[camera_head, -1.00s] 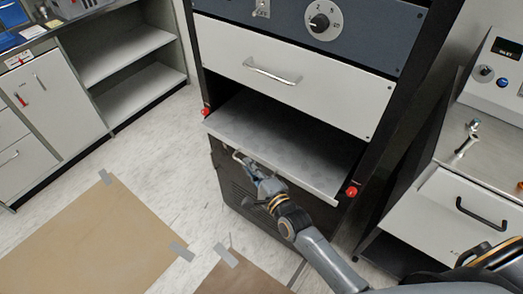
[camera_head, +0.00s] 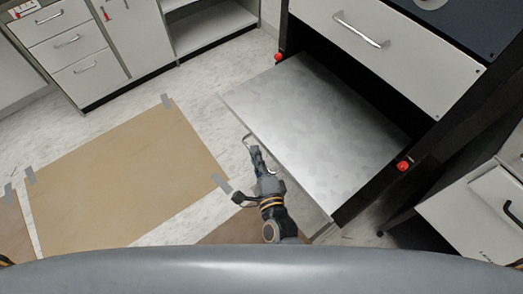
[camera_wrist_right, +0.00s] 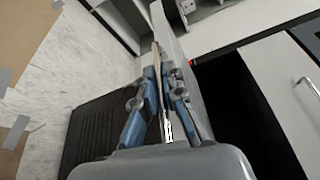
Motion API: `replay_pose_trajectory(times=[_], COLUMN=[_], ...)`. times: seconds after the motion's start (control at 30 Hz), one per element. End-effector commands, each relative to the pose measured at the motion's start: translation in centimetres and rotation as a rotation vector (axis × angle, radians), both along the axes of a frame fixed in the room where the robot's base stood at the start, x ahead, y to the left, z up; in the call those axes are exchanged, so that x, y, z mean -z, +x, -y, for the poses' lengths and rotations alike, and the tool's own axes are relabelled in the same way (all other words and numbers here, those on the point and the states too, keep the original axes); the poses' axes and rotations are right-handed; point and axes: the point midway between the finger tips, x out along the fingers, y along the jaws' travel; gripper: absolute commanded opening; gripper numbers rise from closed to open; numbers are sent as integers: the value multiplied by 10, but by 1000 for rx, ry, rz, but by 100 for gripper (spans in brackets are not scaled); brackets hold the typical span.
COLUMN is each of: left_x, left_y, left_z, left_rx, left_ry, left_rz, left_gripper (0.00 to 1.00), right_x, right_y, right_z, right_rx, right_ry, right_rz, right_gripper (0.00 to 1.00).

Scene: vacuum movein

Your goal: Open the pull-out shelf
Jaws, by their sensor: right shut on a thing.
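The pull-out shelf (camera_head: 310,125) is a flat grey metal panel standing well out of the dark rack. Its front edge has a small metal handle (camera_head: 248,142) near the left end. My right gripper (camera_head: 258,160) is shut on this handle, in front of the shelf's front edge. In the right wrist view the two blue fingers of my right gripper (camera_wrist_right: 160,100) close around the thin handle, with the grey shelf (camera_wrist_right: 180,45) seen edge-on beside them. My left gripper is not in view.
Above the shelf is a light drawer (camera_head: 390,50) with a bar handle. Red knobs (camera_head: 403,166) mark the rack's front posts. Brown taped sheets (camera_head: 130,185) lie on the floor to the left. White cabinets (camera_head: 75,45) stand at the back left. A cabinet with a black handle is at right.

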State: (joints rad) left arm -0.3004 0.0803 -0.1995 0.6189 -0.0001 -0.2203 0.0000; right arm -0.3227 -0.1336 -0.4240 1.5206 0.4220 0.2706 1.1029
Motion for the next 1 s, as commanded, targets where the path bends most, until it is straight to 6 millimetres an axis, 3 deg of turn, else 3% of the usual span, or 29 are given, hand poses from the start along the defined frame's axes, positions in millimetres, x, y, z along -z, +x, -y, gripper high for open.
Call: replay_pose_trajectory(times=[0.27,0.4,0.77,1.0], left_x=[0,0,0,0], left_y=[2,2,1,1], left_z=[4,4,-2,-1], left_rx=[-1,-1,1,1], left_ry=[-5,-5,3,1], left_rz=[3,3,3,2], left_gripper=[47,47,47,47], right_x=[1,1,1,-1], right_y=[-1,0,-3,-40], right_z=[0,0,1,12], right_rx=[0,0,0,-1], right_ry=[-1,-1,-1,-4], right_rz=[-2,-2,-1,-3], right_gripper=[0,31,32,32])
